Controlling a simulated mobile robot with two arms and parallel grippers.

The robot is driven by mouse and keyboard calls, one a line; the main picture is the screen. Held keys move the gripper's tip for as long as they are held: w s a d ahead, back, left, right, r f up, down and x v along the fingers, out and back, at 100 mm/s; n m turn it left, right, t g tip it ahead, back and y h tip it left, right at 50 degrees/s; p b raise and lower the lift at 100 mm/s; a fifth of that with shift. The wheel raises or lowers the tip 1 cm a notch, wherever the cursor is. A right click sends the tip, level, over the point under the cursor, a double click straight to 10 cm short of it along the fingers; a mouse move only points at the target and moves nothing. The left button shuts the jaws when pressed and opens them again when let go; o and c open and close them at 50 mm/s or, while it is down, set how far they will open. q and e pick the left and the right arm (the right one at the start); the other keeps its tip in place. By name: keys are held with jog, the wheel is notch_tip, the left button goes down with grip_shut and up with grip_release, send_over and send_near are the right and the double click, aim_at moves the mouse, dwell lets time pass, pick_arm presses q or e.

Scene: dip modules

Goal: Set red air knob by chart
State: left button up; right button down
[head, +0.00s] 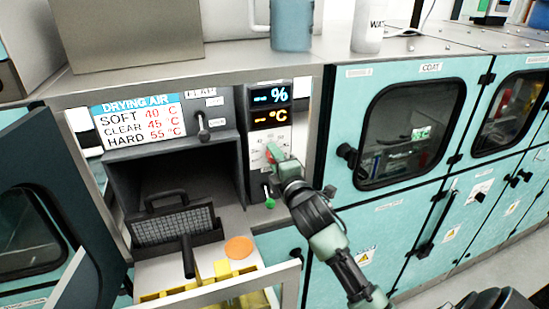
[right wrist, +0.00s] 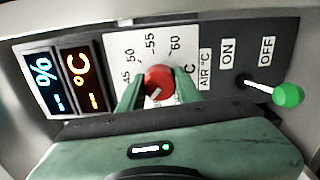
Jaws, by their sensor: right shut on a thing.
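The red air knob (right wrist: 159,82) sits on a white dial plate with marks reading 45, 50, 55 and 60 in the right wrist view. My right gripper (right wrist: 157,92) is shut on the knob, with one green finger on each side; in the head view the gripper (head: 275,155) is at the control panel. The knob's pale pointer mark is partly visible, but its exact setting is hard to read. The drying air chart (head: 139,121) lists SOFT 40 °C, CLEAR 45 °C and HARD 55 °C. My left gripper is not in view.
A green-tipped ON/OFF lever (right wrist: 287,95) stands close beside the knob. Displays (head: 270,106) showing dashes with % and °C sit above it. An open chamber (head: 165,172) with a black-handled mesh basket (head: 172,226) lies to the left. A teal cabinet door (head: 345,100) is at the right.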

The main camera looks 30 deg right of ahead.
jog(key=m, duration=1.5)
jog(key=shift+r+m, duration=0.1)
jog(key=shift+m, duration=0.2)
jog(key=m, duration=0.5)
jog(key=shift+d+m, duration=0.1)
jog(key=shift+m, duration=2.4)
jog(key=c, duration=1)
grip_release()
